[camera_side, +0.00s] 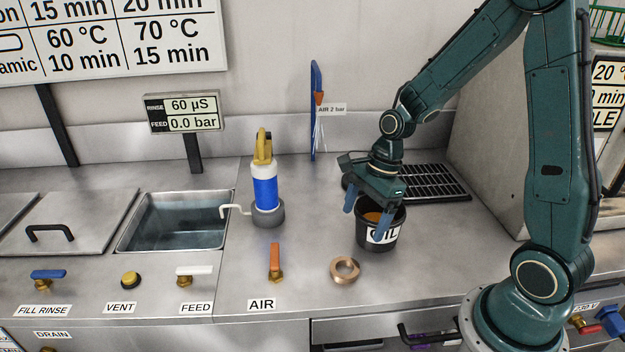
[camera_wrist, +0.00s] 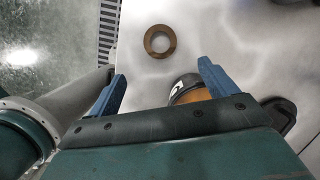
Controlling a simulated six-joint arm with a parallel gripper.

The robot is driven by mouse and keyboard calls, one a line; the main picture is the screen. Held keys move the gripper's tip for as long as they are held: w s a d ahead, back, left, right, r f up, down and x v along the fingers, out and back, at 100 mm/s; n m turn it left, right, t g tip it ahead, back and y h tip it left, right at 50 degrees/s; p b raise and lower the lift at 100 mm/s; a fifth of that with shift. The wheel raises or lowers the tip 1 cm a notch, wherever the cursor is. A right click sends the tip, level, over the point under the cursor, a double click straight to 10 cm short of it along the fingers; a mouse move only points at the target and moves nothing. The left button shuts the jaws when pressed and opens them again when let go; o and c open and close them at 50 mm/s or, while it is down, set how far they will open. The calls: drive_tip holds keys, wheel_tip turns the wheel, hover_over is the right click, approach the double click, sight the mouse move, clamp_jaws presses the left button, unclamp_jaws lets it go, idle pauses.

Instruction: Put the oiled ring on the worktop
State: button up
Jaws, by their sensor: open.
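A copper-brown ring (camera_side: 342,280) lies flat on the bare worktop (camera_side: 420,262), in front of and left of the black pot labelled OIL (camera_side: 365,243). In the wrist view the ring (camera_wrist: 148,43) shows whole, beyond my fingertips and clear of them. Whether its surface is oily cannot be told. My gripper (camera_side: 365,223) is open and empty, pointing down at the pot, with one finger in front of the OIL label. In the wrist view my gripper (camera_wrist: 162,73) has its blue fingers wide apart, and the pot's orange-brown inside (camera_wrist: 190,95) shows partly behind the gripper body.
An air valve with an orange handle (camera_side: 275,256) stands left of the ring. A blue and white bottle with a yellow top (camera_side: 264,190) stands behind it. A black grate (camera_side: 440,183) lies behind the pot. A sink (camera_side: 180,225) is at left. The worktop's front edge is close to the ring.

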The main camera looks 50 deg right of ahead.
drive_tip(key=s+a+r+n+t+h, duration=0.2)
drive_tip(key=s+a+r+n+t, duration=0.1)
drive_tip(key=s+r+n, duration=1.1)
wheel_tip(320, 180, up, 4)
drive_tip(key=n+t, duration=0.1)
drive_tip(key=n, duration=0.6)
drive_tip(key=shift+s+a+r+n+h, duration=0.15)
drive_tip(key=shift+s+a+n+h, duration=0.25)
